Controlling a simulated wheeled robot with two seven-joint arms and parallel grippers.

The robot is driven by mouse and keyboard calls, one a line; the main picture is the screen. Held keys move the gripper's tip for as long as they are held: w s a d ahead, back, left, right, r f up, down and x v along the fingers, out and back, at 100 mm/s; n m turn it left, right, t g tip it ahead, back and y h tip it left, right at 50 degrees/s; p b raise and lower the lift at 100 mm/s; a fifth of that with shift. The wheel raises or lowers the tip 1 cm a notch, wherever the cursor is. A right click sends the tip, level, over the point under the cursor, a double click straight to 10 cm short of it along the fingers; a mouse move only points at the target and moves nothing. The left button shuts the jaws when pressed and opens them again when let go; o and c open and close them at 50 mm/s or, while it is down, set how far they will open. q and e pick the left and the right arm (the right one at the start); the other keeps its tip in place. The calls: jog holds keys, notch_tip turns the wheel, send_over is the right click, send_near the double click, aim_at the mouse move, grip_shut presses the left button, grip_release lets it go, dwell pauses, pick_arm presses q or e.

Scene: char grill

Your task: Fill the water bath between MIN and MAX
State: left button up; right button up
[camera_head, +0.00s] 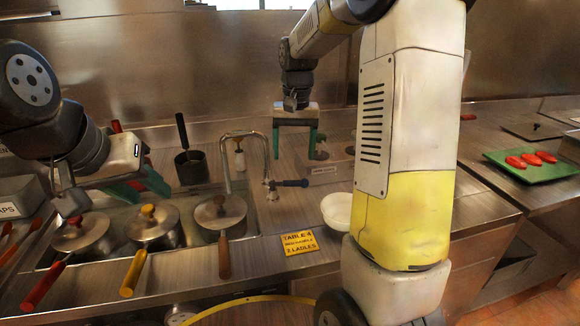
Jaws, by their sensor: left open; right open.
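The water bath (185,201) is a steel well at left centre with several lidded pots set in it. No water level or MIN and MAX marks can be made out. A gooseneck faucet (245,134) arches over its right end, with a dark-handled lever (291,183) at its base. My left gripper (138,186) has green fingers, is open and hangs above the pots at the left. My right gripper (296,146) is open above the counter, behind and slightly right of the lever, apart from it.
A yellow sign (299,243) and a white bowl (337,211) stand right of the bath. A dark canister (191,167) stands behind it. A green board (533,165) with red pieces lies far right.

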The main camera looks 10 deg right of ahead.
aim_at(294, 182)
jog(key=shift+w+d+f+g, duration=0.15)
jog(key=shift+w+f, duration=0.4)
jog(key=shift+w+d+f+g, duration=0.15)
jog(key=shift+w+f, duration=0.35)
jog(key=shift+f, duration=0.05)
jog(key=shift+w+f, duration=0.1)
jog(key=shift+f, duration=0.2)
notch_tip(294, 182, down, 7)
jog(key=shift+f, duration=0.15)
grip_shut()
